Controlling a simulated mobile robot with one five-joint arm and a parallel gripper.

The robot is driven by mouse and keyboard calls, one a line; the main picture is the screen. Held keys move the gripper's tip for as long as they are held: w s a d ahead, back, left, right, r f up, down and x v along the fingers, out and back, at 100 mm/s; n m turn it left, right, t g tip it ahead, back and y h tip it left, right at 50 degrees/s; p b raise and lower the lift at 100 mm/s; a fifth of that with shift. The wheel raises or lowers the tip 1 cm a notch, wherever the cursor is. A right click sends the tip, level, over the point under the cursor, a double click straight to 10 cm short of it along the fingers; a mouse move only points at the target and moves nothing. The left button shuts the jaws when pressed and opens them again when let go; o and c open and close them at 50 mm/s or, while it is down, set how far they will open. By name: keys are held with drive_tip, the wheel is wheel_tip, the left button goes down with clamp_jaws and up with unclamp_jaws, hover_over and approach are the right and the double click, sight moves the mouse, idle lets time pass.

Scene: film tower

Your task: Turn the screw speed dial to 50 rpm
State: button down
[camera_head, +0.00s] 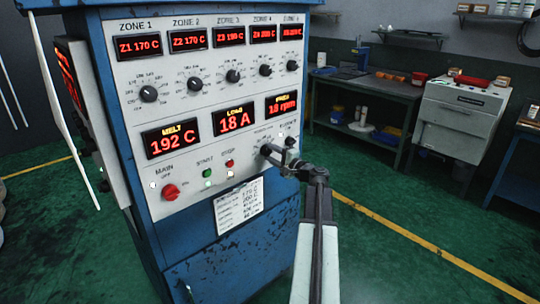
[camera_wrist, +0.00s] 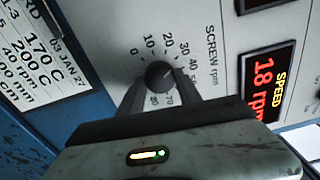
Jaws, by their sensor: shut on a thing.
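The screw speed dial (camera_wrist: 158,73) is a dark round knob on the white panel, with a printed scale around it labelled "SCREW rpm". My gripper (camera_wrist: 161,86) is shut on this dial, one finger on each side. The knob's pointer is too small to read surely. In the head view my gripper (camera_head: 273,153) reaches the panel's lower right and hides most of the dial. The red speed display (camera_head: 281,105) reads 18 rpm; it also shows tilted in the wrist view (camera_wrist: 264,86).
The blue cabinet (camera_head: 235,262) carries zone knobs, a load display (camera_head: 234,119) of 18 A, and a red main switch (camera_head: 171,191). A paper card (camera_head: 239,208) hangs below the dial's left. A workbench (camera_head: 367,88) stands behind. Green floor (camera_head: 400,215) is clear at right.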

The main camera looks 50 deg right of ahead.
drive_tip(key=m, duration=0.5)
drive_tip(key=shift+w+r+m, duration=0.1)
drive_tip(key=shift+m, duration=0.2)
drive_tip(key=m, duration=0.5)
idle(0.4)
drive_tip(key=c, duration=0.8)
unclamp_jaws()
drive_tip(key=shift+s, duration=0.2)
drive_tip(key=s, duration=0.7)
drive_tip(key=shift+s+a, duration=0.2)
drive_tip(key=shift+a, duration=0.15)
